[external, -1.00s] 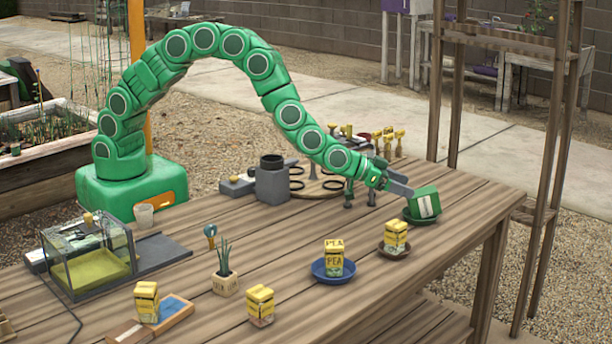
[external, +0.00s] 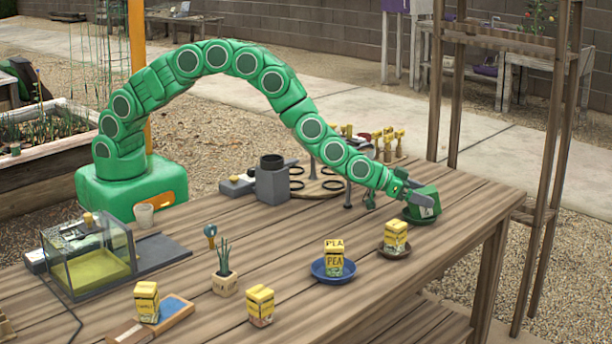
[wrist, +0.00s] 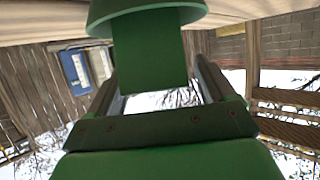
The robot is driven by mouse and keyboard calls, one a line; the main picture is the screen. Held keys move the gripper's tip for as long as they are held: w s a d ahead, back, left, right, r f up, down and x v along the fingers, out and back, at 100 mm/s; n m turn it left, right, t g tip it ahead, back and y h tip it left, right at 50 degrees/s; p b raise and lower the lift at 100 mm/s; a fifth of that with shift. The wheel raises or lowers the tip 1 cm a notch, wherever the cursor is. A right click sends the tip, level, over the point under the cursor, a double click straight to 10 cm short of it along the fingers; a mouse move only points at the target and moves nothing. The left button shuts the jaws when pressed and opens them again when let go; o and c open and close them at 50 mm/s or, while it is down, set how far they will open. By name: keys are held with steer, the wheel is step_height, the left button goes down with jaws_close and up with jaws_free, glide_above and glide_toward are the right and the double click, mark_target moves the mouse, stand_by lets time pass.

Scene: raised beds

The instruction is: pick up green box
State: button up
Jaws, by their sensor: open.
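The green box (external: 429,196) stands on a green saucer (external: 420,222) near the table's far right edge. My gripper (external: 414,198) is at the box, with its fingers open and a dark finger across the box's near face. In the wrist view the green box (wrist: 150,55) lies between the two spread fingers, with a visible gap to the right finger. The saucer (wrist: 110,15) shows beyond it at the top. Whether the left finger touches the box cannot be told.
A yellow box (external: 396,232) on a brown saucer stands just in front of the green box. Another yellow box (external: 334,256) sits in a blue bowl (external: 320,272). A wooden shelf frame (external: 545,150) rises at the right. The table between them is clear.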

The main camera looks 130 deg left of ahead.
steer(key=shift+w+a+f, duration=0.25)
steer(key=shift+w+a, duration=0.1)
steer(key=shift+a, duration=0.05)
steer(key=shift+c, duration=0.2)
steer(key=c, duration=1.2)
steer(key=shift+o, duration=0.2)
steer(key=shift+r, duration=0.15)
